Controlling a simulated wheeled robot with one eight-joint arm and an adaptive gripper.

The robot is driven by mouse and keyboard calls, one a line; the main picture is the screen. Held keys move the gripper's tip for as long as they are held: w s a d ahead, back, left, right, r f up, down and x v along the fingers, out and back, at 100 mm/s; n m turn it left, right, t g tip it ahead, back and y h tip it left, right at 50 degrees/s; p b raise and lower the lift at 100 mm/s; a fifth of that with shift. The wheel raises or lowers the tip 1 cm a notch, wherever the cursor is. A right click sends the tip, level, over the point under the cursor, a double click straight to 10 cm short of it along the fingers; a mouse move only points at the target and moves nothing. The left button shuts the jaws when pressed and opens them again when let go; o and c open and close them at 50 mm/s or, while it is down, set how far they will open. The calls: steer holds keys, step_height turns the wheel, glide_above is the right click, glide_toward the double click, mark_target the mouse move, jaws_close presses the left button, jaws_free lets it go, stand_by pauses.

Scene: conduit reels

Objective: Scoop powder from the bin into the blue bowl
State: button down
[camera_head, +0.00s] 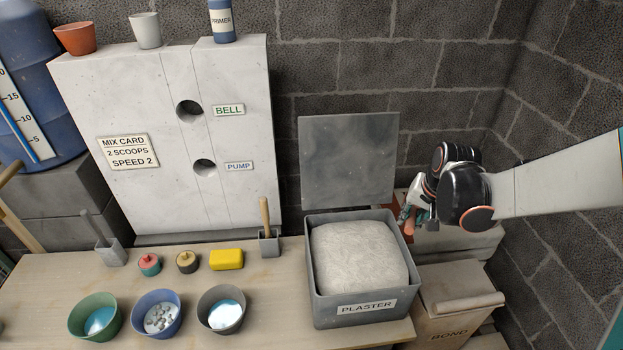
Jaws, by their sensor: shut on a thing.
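The grey bin (322,308) labelled PLASTER stands at the right end of the bench, full of pale powder (360,256) heaped to the rim. Its lid (348,160) stands up open behind it. The blue bowl (139,323) stands at the front left, between a green and a grey bowl, with grey lumps inside. My gripper (411,221) is just right of the bin's back right corner, shut on a small orange-brown thing (402,214). Most of that thing is hidden, and I cannot tell whether it is a scoop.
The green bowl (76,318) and grey bowl (239,325) hold something bluish-white. A yellow block (227,259), two small knobbed pots and two holders with handled tools line the bench's back. Brick walls close the corner.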

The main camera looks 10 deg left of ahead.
steer(key=a+r+m+p, duration=0.3)
steer(key=a+m, duration=0.6)
steer(key=a, duration=0.4)
steer(key=w+a+r+m+g+y+p, duration=0.1)
steer(key=a+r+m+p, duration=0.2)
steer(key=a+m, duration=0.7)
steer(key=a+p, duration=0.1)
steer(key=a, duration=0.2)
steer(key=shift+w, duration=0.3)
steer(key=shift+a, duration=0.1)
